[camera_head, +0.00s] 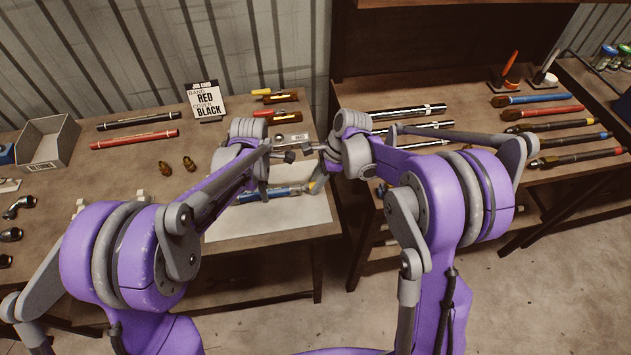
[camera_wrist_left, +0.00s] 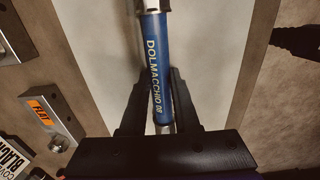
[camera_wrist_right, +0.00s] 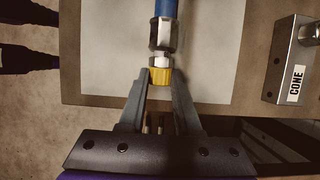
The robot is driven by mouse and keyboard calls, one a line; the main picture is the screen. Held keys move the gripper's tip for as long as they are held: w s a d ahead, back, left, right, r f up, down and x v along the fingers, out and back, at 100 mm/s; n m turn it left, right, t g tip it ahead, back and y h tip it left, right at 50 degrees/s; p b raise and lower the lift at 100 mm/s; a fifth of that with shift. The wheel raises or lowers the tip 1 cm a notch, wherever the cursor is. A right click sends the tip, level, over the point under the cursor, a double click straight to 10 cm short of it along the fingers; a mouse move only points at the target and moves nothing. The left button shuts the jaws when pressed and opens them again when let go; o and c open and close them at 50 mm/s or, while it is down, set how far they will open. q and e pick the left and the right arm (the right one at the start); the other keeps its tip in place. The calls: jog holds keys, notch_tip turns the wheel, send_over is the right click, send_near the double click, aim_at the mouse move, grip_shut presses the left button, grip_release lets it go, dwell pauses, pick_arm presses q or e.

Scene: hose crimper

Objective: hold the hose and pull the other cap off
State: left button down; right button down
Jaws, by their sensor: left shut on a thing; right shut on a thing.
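The blue hose (camera_head: 268,193) lies across the white mat (camera_head: 285,215) in the head view, partly hidden by my arms. In the left wrist view the hose (camera_wrist_left: 156,60) shows lettering along its side, and my left gripper (camera_wrist_left: 160,88) is shut around it. In the right wrist view the hose ends in a metal fitting (camera_wrist_right: 164,34), with a short pale neck below it. A yellow cap (camera_wrist_right: 160,76) sits at the end of that neck, in line with the hose. My right gripper (camera_wrist_right: 161,84) is shut on the yellow cap.
A job card (camera_head: 207,102) stands behind the mat. A grey bin (camera_head: 45,142), a red hose (camera_head: 135,139) and brass fittings (camera_head: 190,164) are to the left. A block marked CONE (camera_wrist_right: 291,62) is beside the mat. Several hoses (camera_head: 545,112) lie on the right bench.

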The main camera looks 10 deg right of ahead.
jog(key=shift+d, duration=0.95)
dwell(0.6)
jog(key=shift+d, duration=1.25)
jog(key=shift+r, duration=2.5)
pick_arm(q)
jog(key=c, duration=0.6)
grip_release()
jog(key=shift+o, duration=0.2)
notch_tip(320, 180, up, 12)
